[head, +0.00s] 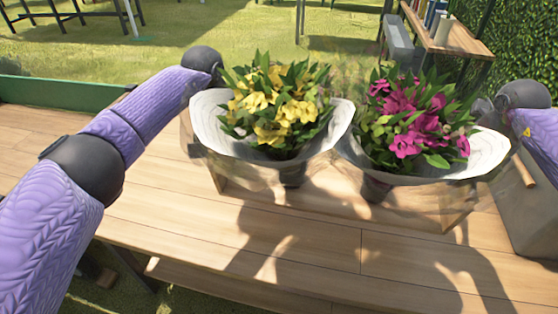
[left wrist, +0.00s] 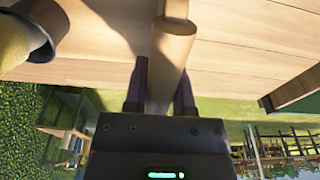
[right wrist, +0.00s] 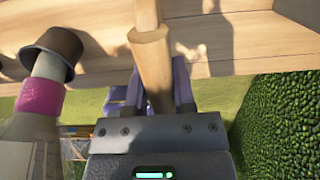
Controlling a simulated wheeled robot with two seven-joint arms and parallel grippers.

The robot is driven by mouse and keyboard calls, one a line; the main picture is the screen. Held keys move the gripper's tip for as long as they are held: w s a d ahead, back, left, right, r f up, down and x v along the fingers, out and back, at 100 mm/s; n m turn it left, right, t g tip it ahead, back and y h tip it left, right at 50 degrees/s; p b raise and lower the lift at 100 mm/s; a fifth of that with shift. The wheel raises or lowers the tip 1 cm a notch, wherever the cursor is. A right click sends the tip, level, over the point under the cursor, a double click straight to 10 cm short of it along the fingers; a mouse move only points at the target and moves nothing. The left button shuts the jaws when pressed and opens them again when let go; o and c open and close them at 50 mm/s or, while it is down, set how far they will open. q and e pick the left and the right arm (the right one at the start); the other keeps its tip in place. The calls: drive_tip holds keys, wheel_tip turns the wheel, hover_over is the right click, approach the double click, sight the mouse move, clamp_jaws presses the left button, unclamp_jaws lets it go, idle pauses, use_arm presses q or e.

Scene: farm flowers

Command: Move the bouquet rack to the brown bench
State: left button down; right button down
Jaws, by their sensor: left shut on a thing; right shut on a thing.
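The bouquet rack (head: 452,216) is wooden and mostly hidden behind two wrapped bouquets. The yellow bouquet (head: 272,108) is on the left and the magenta bouquet (head: 412,125) on the right; both look upright. My left gripper (left wrist: 160,82) is shut on the rack's round wooden bar, which shows in the left wrist view (left wrist: 172,48). My right gripper (right wrist: 157,82) is shut on the bar at the other side, seen in the right wrist view (right wrist: 150,50). Both grippers are hidden in the head view. I cannot tell whether the rack touches the wooden tabletop.
The wooden tabletop (head: 300,245) is clear in front of the bouquets. A grey box (head: 530,215) stands close at the right. A green edge (head: 60,95) runs along the back left. A wooden shelf (head: 450,38) and a hedge (head: 525,40) stand at the back right.

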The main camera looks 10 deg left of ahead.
sight(229, 170)
use_arm(q)
drive_tip(key=shift+w, duration=0.15)
use_arm(e)
drive_tip(key=shift+w+r, duration=0.1)
drive_tip(key=shift+w, duration=0.05)
use_arm(q)
drive_tip(key=shift+s+r, duration=0.15)
drive_tip(key=shift+s, duration=0.05)
use_arm(e)
drive_tip(key=shift+s, duration=0.2)
